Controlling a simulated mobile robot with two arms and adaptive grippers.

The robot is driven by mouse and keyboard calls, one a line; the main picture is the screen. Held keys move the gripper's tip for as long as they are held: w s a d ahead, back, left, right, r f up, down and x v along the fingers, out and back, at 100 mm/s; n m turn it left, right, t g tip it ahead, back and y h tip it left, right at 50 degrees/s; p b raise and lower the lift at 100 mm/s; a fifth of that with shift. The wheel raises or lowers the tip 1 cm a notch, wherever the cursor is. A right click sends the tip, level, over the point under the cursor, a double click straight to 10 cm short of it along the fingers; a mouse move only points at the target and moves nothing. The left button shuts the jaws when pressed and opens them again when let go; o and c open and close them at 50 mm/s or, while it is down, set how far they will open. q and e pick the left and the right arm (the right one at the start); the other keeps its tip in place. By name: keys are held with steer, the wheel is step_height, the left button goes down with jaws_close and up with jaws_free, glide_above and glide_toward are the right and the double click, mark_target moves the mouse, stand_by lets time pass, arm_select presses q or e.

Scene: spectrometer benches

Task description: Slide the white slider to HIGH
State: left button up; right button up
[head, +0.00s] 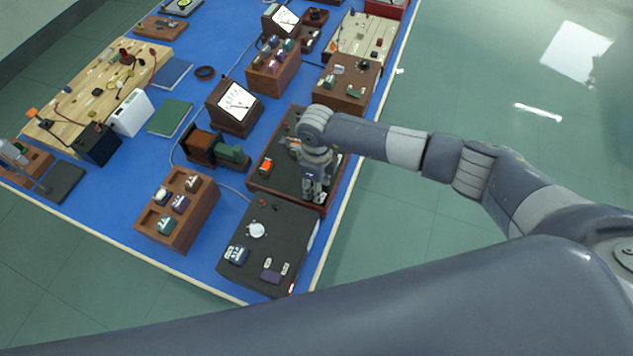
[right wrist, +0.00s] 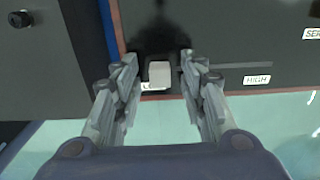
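The white slider (right wrist: 159,74) stands at the LOW end of a slot in a dark panel in the right wrist view. The LOW label (right wrist: 151,86) is partly hidden. The HIGH label (right wrist: 257,79) is to the right, below the slot's line. My right gripper (right wrist: 159,66) is open, its two fingers on either side of the slider with visible gaps. In the head view my right gripper (head: 314,198) points down at the near end of the dark panel (head: 283,166), hiding the slider there. My left gripper is not in view.
A second dark panel (head: 268,225) with a round dial and switches lies nearer, at the table's front. A wooden block with sockets (head: 177,207) stands to its left. The blue table's edge (head: 335,228) runs close by on the right, with open floor beyond.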

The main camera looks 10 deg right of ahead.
jaws_close()
steer(key=shift+w+d+f+b, duration=0.15)
steer(key=shift+w+b, duration=0.1)
steer(key=shift+b, duration=0.1)
steer(key=w+d+b, duration=0.2)
steer(key=w+b, duration=0.1)
steer(key=w+d+b, duration=0.2)
steer(key=w+b, duration=0.1)
steer(key=b, duration=0.1)
steer(key=w+d+b, duration=0.2)
steer(key=w+b, duration=0.1)
steer(key=shift+w+d+b, duration=0.25)
steer(key=shift+w+b, duration=0.1)
steer(key=shift+d+r, duration=0.1)
steer(key=shift+r, duration=0.15)
steer(key=shift+w, duration=0.1)
jaws_free()
steer(key=shift+f, duration=0.1)
